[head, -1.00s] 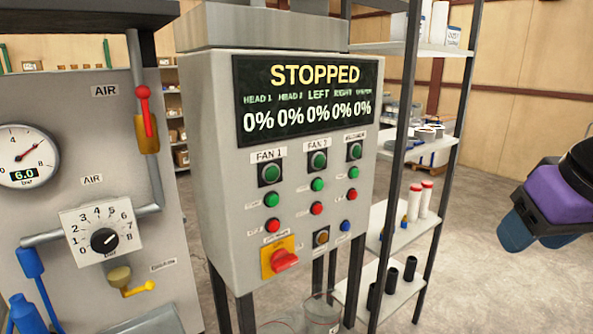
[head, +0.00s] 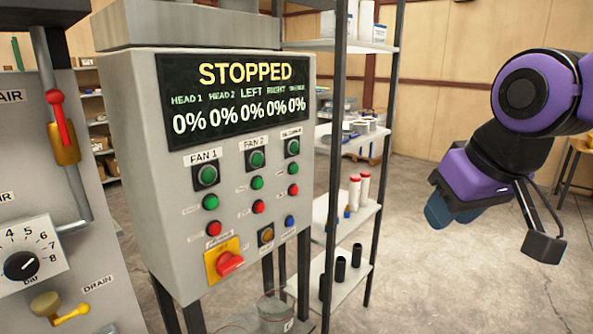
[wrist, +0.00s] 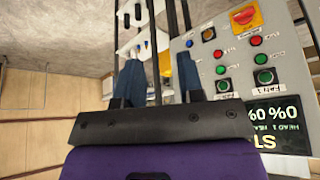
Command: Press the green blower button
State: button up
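The grey control panel (head: 140,160) stands left of centre in the head view, its display reading STOPPED with zeros. The blower column is the rightmost one, with a large green button (head: 292,147) on top and smaller buttons below it. Its label is blurred now. My gripper (head: 441,212) hangs to the right of the panel, apart from it. In the wrist view my gripper (wrist: 160,66) has two blue fingers spread with nothing between them. The panel (wrist: 240,100) appears upside down there, beyond the right finger, which hides part of the blower column.
A metal shelf (head: 352,232) with bottles and black cylinders stands right behind the panel. A red emergency-style knob (head: 229,264) sits low on the panel. An air board with a dial (head: 20,265) is at left. The floor at right is open.

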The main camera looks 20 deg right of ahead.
grip_shut()
dwell(1.4)
